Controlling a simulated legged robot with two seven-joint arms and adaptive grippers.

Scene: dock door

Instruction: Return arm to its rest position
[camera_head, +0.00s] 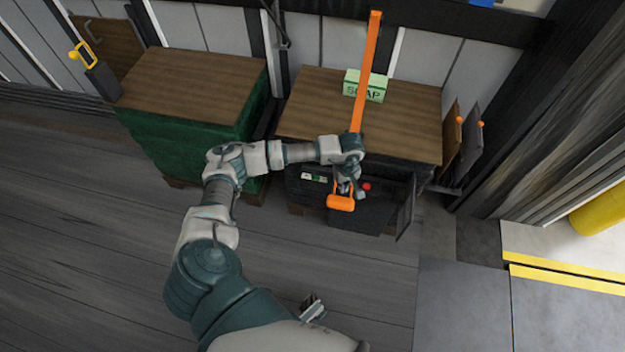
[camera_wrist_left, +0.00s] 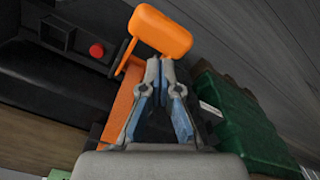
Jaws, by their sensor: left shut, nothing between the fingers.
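My left arm reaches from the bottom of the head view to the front of the right-hand cabinet. My left gripper (camera_head: 347,184) is shut and empty, just above the orange handle (camera_head: 341,202) at the lower end of a long orange bar (camera_head: 366,70). In the left wrist view the blue-grey fingers of the gripper (camera_wrist_left: 161,62) meet at their tips, close below the orange handle (camera_wrist_left: 160,29). I cannot tell whether they touch it. A small grey part (camera_head: 312,308) low in the head view may be my right gripper; its fingers are unclear.
A green-sided crate (camera_head: 190,145) stands to the left. The wooden floor (camera_head: 90,240) at left is clear.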

